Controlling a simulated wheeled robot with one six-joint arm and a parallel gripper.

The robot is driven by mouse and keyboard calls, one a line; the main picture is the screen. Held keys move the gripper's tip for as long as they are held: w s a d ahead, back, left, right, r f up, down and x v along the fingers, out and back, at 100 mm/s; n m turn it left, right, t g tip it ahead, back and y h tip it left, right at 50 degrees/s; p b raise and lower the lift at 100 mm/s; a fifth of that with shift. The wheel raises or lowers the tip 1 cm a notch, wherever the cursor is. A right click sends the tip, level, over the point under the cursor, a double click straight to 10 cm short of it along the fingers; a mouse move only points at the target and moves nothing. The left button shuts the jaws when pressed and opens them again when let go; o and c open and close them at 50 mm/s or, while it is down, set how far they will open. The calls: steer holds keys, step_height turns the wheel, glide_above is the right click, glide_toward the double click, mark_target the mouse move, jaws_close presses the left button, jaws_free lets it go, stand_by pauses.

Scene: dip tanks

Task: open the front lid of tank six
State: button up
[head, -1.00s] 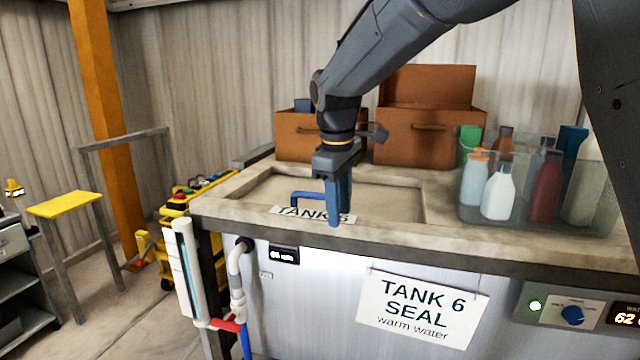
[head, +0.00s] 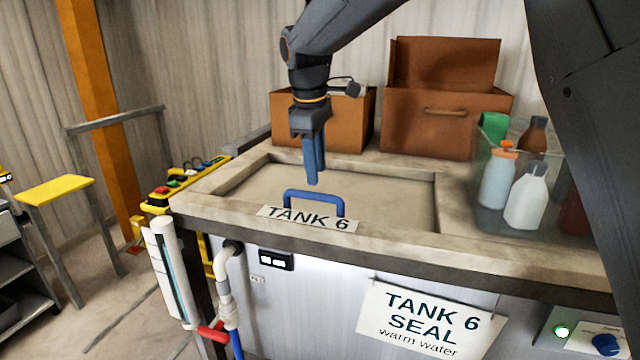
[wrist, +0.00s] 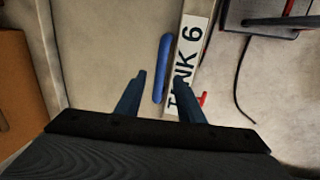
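The closed lid (head: 390,200) of tank six lies flat in the tank's stone-like top, with a blue bar handle (head: 314,195) near its front edge. A "TANK 6" label (head: 308,219) is just in front of the handle.
Two brown boxes (head: 445,125) stand at the back of the tank top. A clear bin (head: 490,205) with several bottles stands at the right. A yellow control pendant (head: 160,200) hangs at the left. The front carries a "TANK 6 SEAL" sign (head: 425,318).

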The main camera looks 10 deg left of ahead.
mark_target(317, 194)
steer(key=shift+w+f+p, duration=0.15)
steer(key=shift+f+p, duration=0.15)
steer(key=shift+f, duration=0.75)
steer(key=shift+w+f+p, duration=0.2)
steer(key=shift+f+p, duration=0.05)
steer(key=shift+f, duration=0.8)
steer(key=shift+w+f+p, duration=0.15)
steer(key=shift+f+p, duration=0.15)
steer(key=shift+f, duration=0.75)
jaws_close()
